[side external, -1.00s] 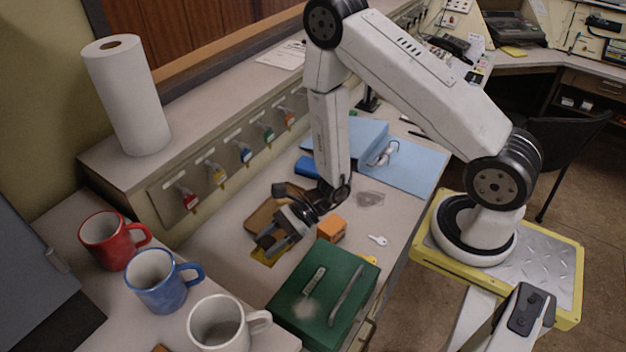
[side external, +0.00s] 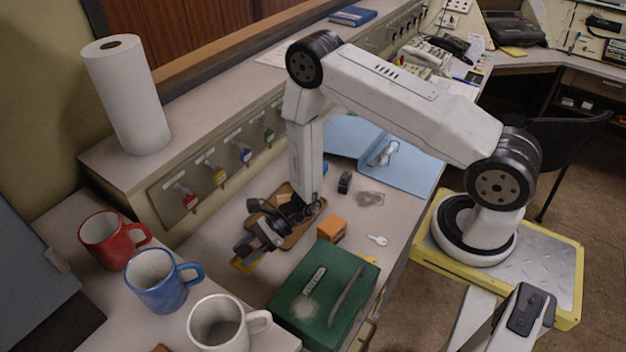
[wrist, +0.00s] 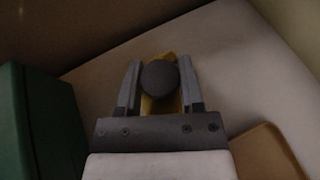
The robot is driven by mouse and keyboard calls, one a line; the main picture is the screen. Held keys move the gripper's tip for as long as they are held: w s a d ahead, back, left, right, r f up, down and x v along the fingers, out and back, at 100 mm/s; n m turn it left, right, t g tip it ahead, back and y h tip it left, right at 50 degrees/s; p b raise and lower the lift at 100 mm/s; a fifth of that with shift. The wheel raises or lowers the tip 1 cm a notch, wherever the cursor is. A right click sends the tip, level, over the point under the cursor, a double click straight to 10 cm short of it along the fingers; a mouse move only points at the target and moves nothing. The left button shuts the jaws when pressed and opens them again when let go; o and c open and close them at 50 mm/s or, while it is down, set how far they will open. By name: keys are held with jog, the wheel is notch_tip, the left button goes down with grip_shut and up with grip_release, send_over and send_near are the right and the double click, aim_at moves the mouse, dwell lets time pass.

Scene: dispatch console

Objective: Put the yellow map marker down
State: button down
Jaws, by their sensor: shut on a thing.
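The yellow map marker (wrist: 163,106) is between my gripper's fingers in the wrist view, with a dark round knob on it. My gripper (wrist: 160,88) is shut on it. In the side external view, my gripper (side external: 243,252) is low over the desk, left of the green box. A strip of the yellow marker (side external: 249,264) shows beneath the fingers there. Most of the marker is hidden in that view, and I cannot tell whether it touches the desk.
A green metal box (side external: 325,293) stands beside my gripper, with an orange block (side external: 332,228) behind it. A brown tray (side external: 313,216) lies under my wrist. Red (side external: 108,238), blue (side external: 158,281) and white (side external: 222,325) mugs stand front left. Desk between gripper and key panel is clear.

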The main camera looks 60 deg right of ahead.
jog(key=shift+w+f, duration=0.15)
jog(key=shift+f, duration=1.55)
jog(key=shift+f, duration=0.1)
jog(key=shift+c, duration=1.2)
grip_release()
jog(key=shift+v, duration=6.05)
jog(key=shift+a, duration=0.1)
